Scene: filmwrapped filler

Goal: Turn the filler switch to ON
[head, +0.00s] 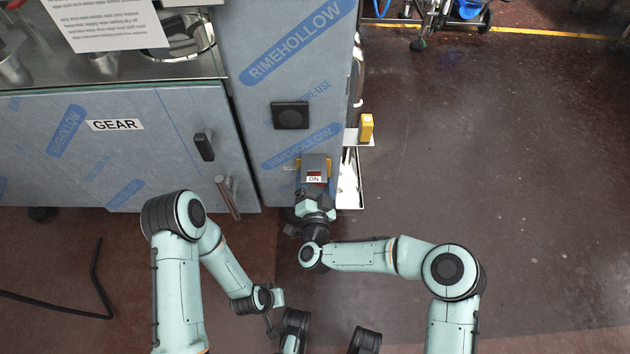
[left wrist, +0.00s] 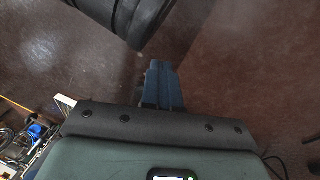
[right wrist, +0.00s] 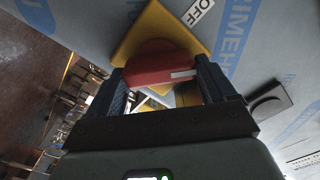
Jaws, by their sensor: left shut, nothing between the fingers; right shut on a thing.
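The filler switch has a red handle (right wrist: 160,68) on a yellow plate (right wrist: 143,34), with a white stripe near the handle's right end in the right wrist view. An OFF label (right wrist: 197,12) is beside the plate's upper right corner there. My right gripper (head: 314,192) is at the switch on the cabinet front, its fingers shut on either side of the red handle. My left gripper (left wrist: 163,84) is shut and empty over the floor, away from the switch.
The film-wrapped cabinet (head: 285,50) has a black square fitting (head: 290,115) above the switch. A GEAR door (head: 115,125) with a dark handle (head: 204,145) is to its left. A yellow box (head: 366,127) sticks out at its right side. Floor on the right is clear.

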